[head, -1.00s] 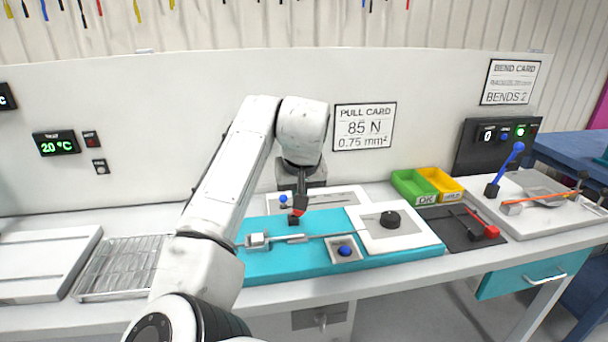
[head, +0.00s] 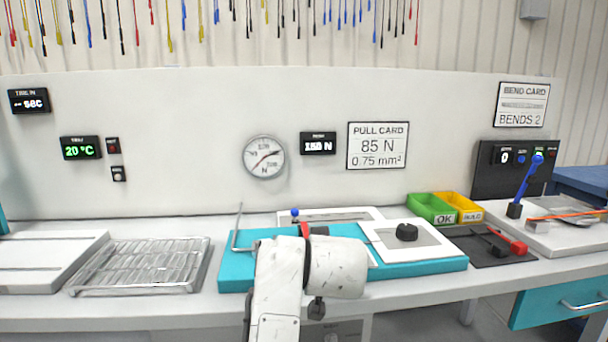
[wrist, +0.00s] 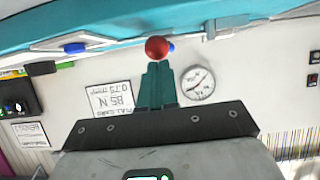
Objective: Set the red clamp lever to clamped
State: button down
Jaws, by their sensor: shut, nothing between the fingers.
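The red clamp lever (head: 304,230) shows only as a small red part beside a dark block at the back of the teal fixture (head: 236,272); my arm hides much of it in the head view. In the wrist view a red ball (wrist: 157,48), seemingly the lever's knob, is just beyond my gripper (wrist: 157,66). The fingers are shut with nothing between them and point toward the ball. I cannot tell whether they touch it. My gripper is hidden behind my arm in the head view. The lever's angle cannot be read.
A blue knob (head: 295,213) stands close to the lever. A thin grey rod (head: 237,230) rises at the fixture's left; a white plate with a black knob (head: 406,232) is at right. A wire tray (head: 140,266) and green bin (head: 432,208) flank the fixture.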

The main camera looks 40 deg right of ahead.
jog(key=shift+f+b, duration=0.3)
dwell(0.5)
